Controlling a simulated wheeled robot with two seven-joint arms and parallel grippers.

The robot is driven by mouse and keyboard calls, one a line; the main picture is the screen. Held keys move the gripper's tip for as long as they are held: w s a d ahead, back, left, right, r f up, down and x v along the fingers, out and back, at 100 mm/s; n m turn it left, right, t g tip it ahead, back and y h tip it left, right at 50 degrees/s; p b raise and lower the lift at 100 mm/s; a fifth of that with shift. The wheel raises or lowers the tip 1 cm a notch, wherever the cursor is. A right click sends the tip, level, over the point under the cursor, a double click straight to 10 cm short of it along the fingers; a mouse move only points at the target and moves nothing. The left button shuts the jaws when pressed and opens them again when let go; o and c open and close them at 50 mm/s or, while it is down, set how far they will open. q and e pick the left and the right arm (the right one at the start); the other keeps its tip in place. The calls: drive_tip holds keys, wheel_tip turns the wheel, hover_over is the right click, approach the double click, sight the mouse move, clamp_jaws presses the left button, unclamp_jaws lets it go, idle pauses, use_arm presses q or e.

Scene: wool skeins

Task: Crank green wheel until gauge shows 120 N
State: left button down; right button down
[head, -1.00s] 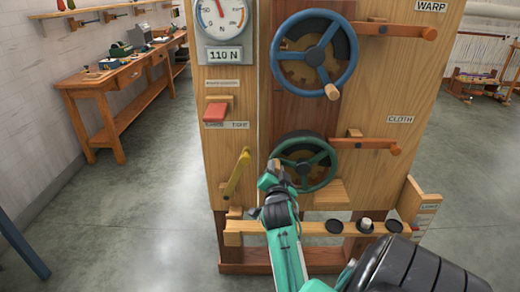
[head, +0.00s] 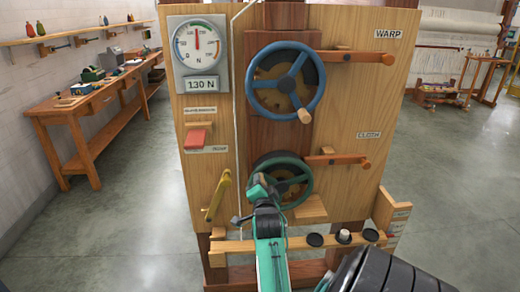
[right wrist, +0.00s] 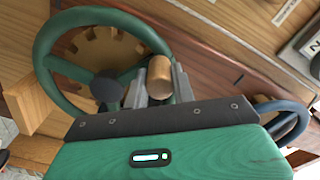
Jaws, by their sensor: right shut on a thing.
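The green wheel (head: 307,185) is mounted low on the wooden panel, below the larger blue wheel. In the right wrist view the green wheel (right wrist: 42,60) shows with its dark hub and wooden crank knob (right wrist: 159,73). My right gripper (right wrist: 160,84) is shut on that knob, with a finger on either side. In the head view my right gripper (head: 256,187) is at the wheel's left side and hides the knob. The gauge (head: 199,52) at upper left has a red needle pointing nearly straight up, and its display (head: 202,85) reads 130 N. My left gripper is not in view.
The blue wheel (head: 318,88) has its own wooden knob. Orange levers marked WARP (head: 368,58) and CLOTH (head: 347,159) stick out at right. A red block (head: 197,137) and a yellow lever (head: 217,196) are at left.

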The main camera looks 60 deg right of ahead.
drive_tip(key=shift+r, duration=0.1)
drive_tip(key=c, duration=1.1)
unclamp_jaws()
drive_tip(key=shift+c, duration=0.2)
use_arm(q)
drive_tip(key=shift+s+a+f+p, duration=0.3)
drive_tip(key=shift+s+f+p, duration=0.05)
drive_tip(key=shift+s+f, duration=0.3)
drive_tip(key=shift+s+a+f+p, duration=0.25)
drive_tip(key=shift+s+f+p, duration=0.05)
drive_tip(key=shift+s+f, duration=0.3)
use_arm(e)
wheel_tip(320, 180, up, 20)
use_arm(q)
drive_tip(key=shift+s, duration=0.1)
